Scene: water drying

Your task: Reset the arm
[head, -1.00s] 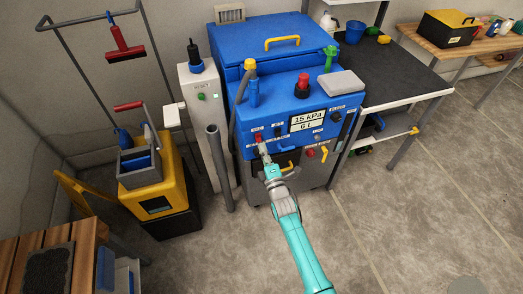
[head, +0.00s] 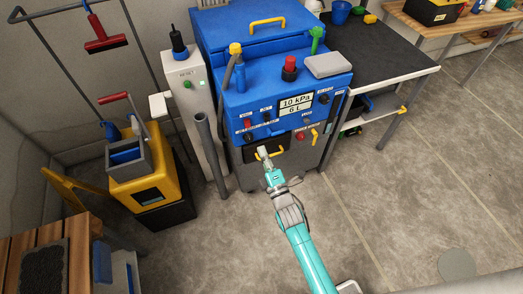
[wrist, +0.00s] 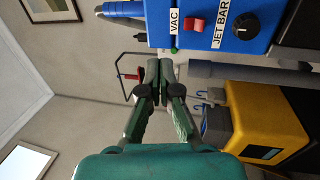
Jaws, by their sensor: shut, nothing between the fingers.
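My arm is teal and reaches up from the bottom of the head view toward the blue machine (head: 270,62). My gripper (head: 264,153) is in front of the machine, just below its control panel in the picture. In the wrist view my gripper (wrist: 160,64) has its dark green fingers together, with nothing between them. The red VAC switch (wrist: 193,24) and the black JET BAR knob (wrist: 246,31) are to the right of the fingertips, apart from them. The panel display (head: 296,103) reads 10 kPa and 6 L.
A grey post (head: 210,155) and a white RESET cabinet (head: 187,100) stand left of the machine. A yellow mop bucket (head: 172,187) is further left. A dark-topped bench (head: 375,48) stands right. The floor (head: 400,190) at right is mostly clear.

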